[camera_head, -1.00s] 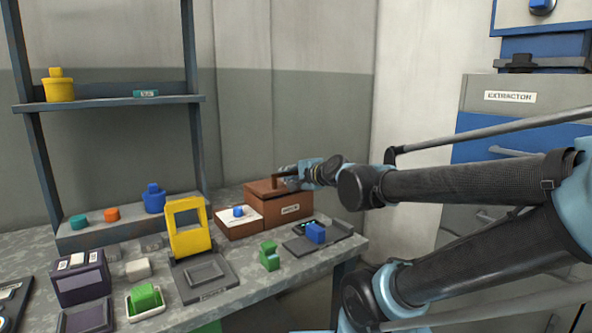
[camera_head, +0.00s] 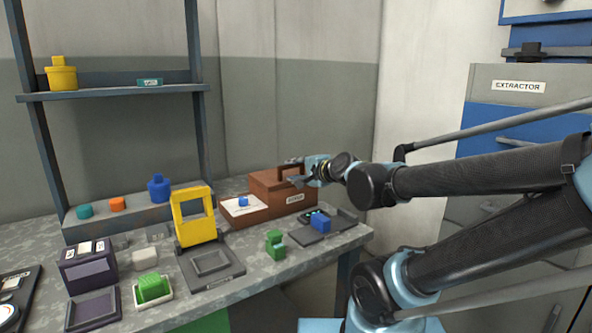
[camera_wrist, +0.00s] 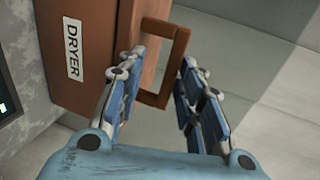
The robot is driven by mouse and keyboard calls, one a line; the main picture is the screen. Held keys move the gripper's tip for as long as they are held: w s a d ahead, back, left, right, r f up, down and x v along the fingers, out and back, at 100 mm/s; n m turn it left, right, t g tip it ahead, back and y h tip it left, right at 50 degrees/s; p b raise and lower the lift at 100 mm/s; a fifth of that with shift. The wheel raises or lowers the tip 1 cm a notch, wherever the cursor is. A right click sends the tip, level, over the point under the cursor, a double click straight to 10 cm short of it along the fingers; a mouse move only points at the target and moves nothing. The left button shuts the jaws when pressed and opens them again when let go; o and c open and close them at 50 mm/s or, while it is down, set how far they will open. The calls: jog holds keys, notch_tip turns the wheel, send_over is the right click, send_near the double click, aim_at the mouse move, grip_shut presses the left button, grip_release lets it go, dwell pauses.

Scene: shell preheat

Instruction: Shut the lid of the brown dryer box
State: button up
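The brown dryer box (camera_head: 291,204) stands at the back right of the bench. A brown loop handle (camera_head: 283,168) shows by the lid. In the wrist view, the handle (camera_wrist: 178,52) lies between the fingers of my gripper (camera_wrist: 162,62), beside the wall with the DRYER label (camera_wrist: 73,49). The fingers are spread, with visible room around the handle.
A dark plate with a blue block (camera_head: 320,222) and a green piece (camera_head: 275,243) sit in front. A yellow frame (camera_head: 194,217) stands further left.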

jog(key=shift+f, duration=0.1)
jog(key=shift+r, duration=0.25)
dwell(0.4)
notch_tip(320, 180, up, 10)
jog(key=shift+w+f, duration=0.15)
dwell(0.6)
